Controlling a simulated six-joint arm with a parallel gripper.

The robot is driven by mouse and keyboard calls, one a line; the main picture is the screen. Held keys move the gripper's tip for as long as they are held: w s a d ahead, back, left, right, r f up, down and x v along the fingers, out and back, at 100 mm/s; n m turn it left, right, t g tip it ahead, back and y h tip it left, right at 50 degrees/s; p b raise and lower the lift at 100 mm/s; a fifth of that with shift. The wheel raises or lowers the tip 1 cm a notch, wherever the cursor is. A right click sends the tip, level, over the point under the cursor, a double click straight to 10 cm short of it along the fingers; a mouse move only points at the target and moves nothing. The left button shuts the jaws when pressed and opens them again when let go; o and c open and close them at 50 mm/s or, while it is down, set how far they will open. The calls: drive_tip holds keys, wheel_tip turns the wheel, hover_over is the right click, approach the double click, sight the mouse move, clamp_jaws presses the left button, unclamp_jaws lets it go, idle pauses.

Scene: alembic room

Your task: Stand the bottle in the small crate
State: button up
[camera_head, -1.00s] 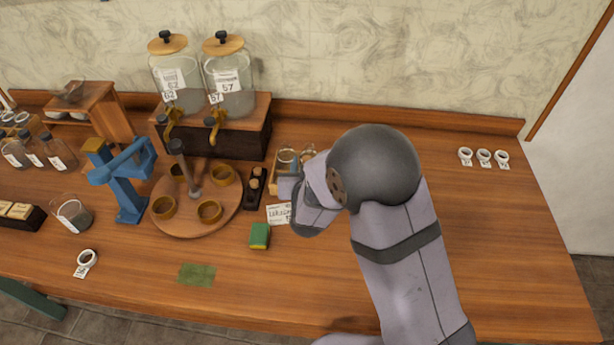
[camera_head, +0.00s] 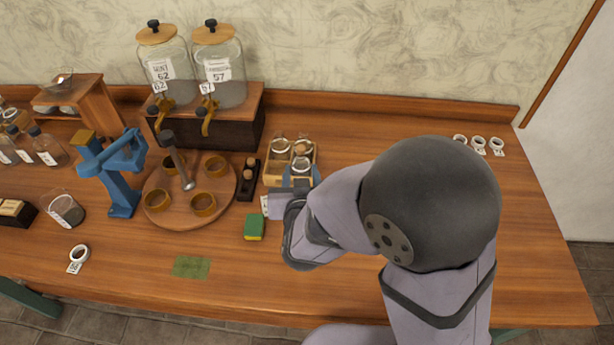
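The small wooden crate (camera_head: 271,180) stands right of the round board, with several round-topped glass containers in it. One of them, a clear bottle or jar (camera_head: 301,167), is at the crate's front right, close to my gripper. Its lower part is hidden, so I cannot tell whether it rests on the crate's floor. My gripper (camera_head: 281,200) is at the crate's front edge. My wrist and arm cover much of it, and I cannot see whether its fingers are open or touch the bottle.
A green-and-yellow sponge (camera_head: 254,227) and a dark holder (camera_head: 247,180) lie left of my gripper. The round board (camera_head: 180,212) carries several cups. Two big jars (camera_head: 222,80) stand behind on a wooden box. White rings (camera_head: 479,143) lie at the back right. The right tabletop is mostly clear.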

drive_tip(key=s+d+f+g, duration=0.2)
drive_tip(key=d, duration=0.1)
drive_tip(key=s+d+f+g, duration=0.1)
drive_tip(key=d+f+g, duration=0.1)
drive_tip(key=g, duration=0.1)
drive_tip(key=s+d+f+g, duration=0.2)
drive_tip(key=d, duration=0.1)
drive_tip(key=shift+s+d+g, duration=0.3)
drive_tip(key=shift+s+d, duration=0.05)
drive_tip(key=s+d+g, duration=0.2)
drive_tip(key=s+d, duration=0.2)
drive_tip(key=s+d+m+g+h, duration=0.1)
drive_tip(key=s+d+g, duration=0.1)
drive_tip(key=s+d, duration=0.2)
drive_tip(key=s+d+g, duration=0.1)
drive_tip(key=s+d, duration=0.3)
drive_tip(key=shift+s+g+h, duration=0.3)
drive_tip(key=shift+s+g, duration=0.1)
drive_tip(key=shift+r+p, duration=0.45)
drive_tip(key=shift+r, duration=0.05)
drive_tip(key=shift+a+f, duration=0.1)
drive_tip(key=shift+f, duration=0.05)
